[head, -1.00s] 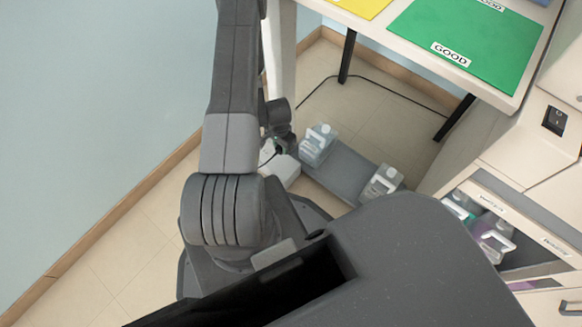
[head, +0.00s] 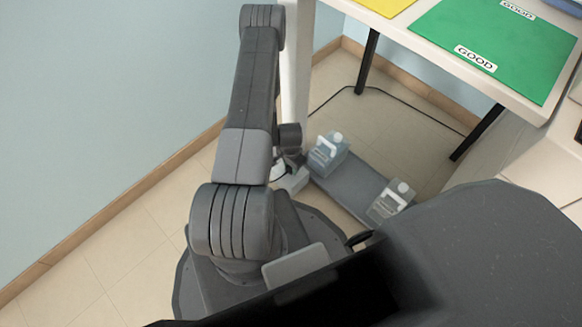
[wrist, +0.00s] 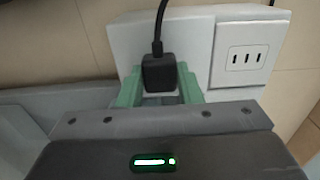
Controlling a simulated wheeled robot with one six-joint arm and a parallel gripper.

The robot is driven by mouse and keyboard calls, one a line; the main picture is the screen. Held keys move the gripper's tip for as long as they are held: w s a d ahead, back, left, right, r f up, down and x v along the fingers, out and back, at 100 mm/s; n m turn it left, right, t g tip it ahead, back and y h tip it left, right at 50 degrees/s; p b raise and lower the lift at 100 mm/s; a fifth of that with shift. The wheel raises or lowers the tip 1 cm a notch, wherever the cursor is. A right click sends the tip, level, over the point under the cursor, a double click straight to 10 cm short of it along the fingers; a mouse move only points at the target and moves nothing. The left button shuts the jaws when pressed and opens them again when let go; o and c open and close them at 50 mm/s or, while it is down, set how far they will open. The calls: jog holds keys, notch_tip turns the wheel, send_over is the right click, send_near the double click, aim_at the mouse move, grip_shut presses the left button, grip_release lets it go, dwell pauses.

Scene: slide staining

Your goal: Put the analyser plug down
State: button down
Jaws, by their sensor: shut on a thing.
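The black analyser plug (wrist: 159,73) is in the wrist view, with its black cord running up from its top. My gripper (wrist: 160,88) is shut on it, with a green finger on each side. Behind the plug is a white outlet box (wrist: 121,42). The plug is in front of the left part of the box; I cannot tell if it touches or sits in a socket there. To the right a three-slot socket (wrist: 246,58) is empty. In the head view the white box (head: 294,181) shows low by the floor, and my wrist partly hides it.
A grey tray (head: 345,184) near the floor holds two translucent jugs (head: 327,152) (head: 391,201). A white table with a green GOOD mat (head: 492,45) and a yellow mat (head: 386,4) stands above. Its dark legs (head: 368,62) and the blue wall (head: 110,100) bound the space.

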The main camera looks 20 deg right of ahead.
jog(key=shift+f+b, duration=0.45)
jog(key=shift+f, duration=0.05)
jog(key=c, duration=1)
grip_release()
notch_tip(320, 180, up, 13)
jog(key=p, duration=0.7)
jog(key=shift+r, duration=0.1)
